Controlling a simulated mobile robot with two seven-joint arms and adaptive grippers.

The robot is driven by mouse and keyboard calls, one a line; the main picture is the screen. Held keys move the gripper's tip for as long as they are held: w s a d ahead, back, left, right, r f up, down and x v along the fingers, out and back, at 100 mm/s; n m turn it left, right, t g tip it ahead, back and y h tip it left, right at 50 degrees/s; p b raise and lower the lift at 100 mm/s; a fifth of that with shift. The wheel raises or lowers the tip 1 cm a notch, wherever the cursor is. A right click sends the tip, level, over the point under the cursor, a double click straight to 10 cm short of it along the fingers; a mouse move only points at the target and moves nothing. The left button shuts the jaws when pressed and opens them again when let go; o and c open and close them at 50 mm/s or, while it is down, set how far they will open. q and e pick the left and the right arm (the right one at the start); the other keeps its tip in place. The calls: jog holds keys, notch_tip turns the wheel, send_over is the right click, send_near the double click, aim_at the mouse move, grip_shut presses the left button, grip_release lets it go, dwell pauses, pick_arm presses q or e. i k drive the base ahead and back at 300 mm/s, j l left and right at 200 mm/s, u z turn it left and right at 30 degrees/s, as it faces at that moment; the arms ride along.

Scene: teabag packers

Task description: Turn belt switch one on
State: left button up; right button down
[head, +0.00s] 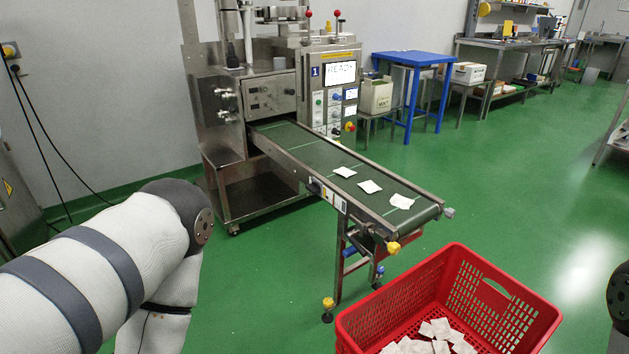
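The packing machine (240,100) stands at the back left. Its control panel (329,84) carries a blue "1" plate (316,72) and a lit screen (341,72) that seems to read "READY". Below the screen are several small knobs and buttons, among them a red knob (350,127). Which one is belt switch one, and how it is set, is too small to tell. The conveyor belt (305,149) runs from the machine toward the front right, with three white teabags (370,187) on it. My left arm shows at the lower left; neither gripper is in view.
A red crate (400,309) with several teabags stands on the green floor below the belt's end. A blue table (415,58) and cardboard boxes (376,95) stand behind. Steel benches line the back right. The floor at right is clear.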

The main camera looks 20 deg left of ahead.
aim_at(313, 187)
jog(key=i+j, duration=0.25)
jog(key=i, duration=0.25)
jog(key=i+j, duration=0.3)
jog(key=i, duration=0.15)
jog(key=i+l+z, duration=0.05)
